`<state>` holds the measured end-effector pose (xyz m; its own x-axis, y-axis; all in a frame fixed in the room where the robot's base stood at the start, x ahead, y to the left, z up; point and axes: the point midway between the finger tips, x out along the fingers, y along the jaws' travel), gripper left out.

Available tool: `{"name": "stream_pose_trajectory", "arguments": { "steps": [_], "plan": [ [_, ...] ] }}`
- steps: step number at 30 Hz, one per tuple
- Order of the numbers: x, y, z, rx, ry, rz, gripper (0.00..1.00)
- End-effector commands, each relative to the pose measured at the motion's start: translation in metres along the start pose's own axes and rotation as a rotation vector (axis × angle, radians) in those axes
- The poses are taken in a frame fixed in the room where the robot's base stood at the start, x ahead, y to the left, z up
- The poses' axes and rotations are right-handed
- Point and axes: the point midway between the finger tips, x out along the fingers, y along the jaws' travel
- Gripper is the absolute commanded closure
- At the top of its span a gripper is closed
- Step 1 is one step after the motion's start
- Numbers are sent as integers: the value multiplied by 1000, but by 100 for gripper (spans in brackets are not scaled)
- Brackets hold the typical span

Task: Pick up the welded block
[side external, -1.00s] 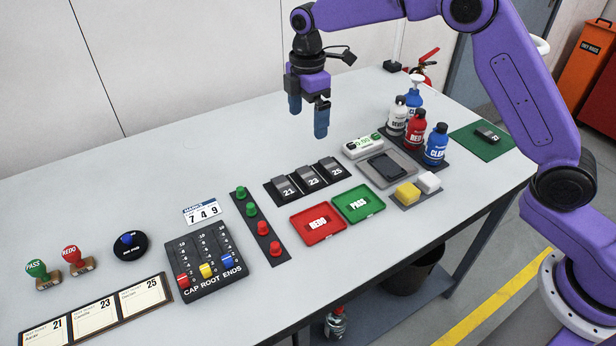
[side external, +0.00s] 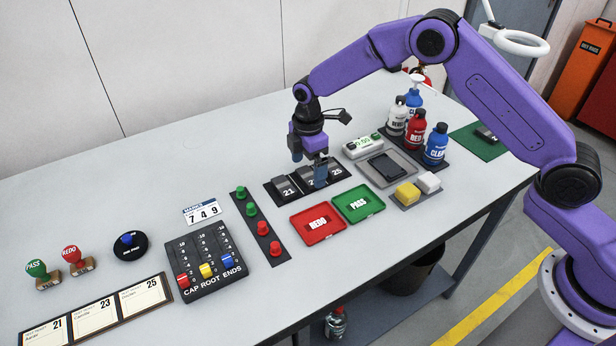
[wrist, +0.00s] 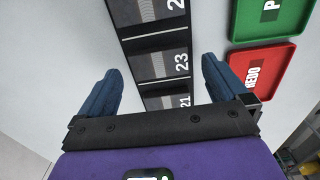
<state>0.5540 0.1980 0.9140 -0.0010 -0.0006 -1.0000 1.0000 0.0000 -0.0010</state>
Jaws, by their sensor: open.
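Three dark grey welded blocks stand in a row on a black rack, numbered 21 (side external: 283,188), 23 and 25 (side external: 336,172). In the wrist view, block 23 (wrist: 163,65) lies between my fingertips, with block 21 (wrist: 166,101) nearer the palm. My gripper (side external: 310,176) is open and empty, fingers pointing down over the middle of the row. Another dark block (side external: 487,136) lies on a green mat at the far right.
A red REDO tray (side external: 318,222) and green PASS tray (side external: 358,204) lie in front of the rack. A strip of buttons (side external: 257,227) is to the left. A scale-like device (side external: 363,146), a grey plate (side external: 408,168) and bottles (side external: 436,145) stand to the right.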

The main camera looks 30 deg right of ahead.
Motion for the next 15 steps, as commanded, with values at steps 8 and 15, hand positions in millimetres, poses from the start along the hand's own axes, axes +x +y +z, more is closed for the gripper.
{"name": "stream_pose_trajectory", "arguments": {
  "steps": [8, 15],
  "plan": [
    [19, 0, 0, 0, 0, 1, 0],
    [18, 0, 0, 0, 1, 1, 26]
  ]
}}
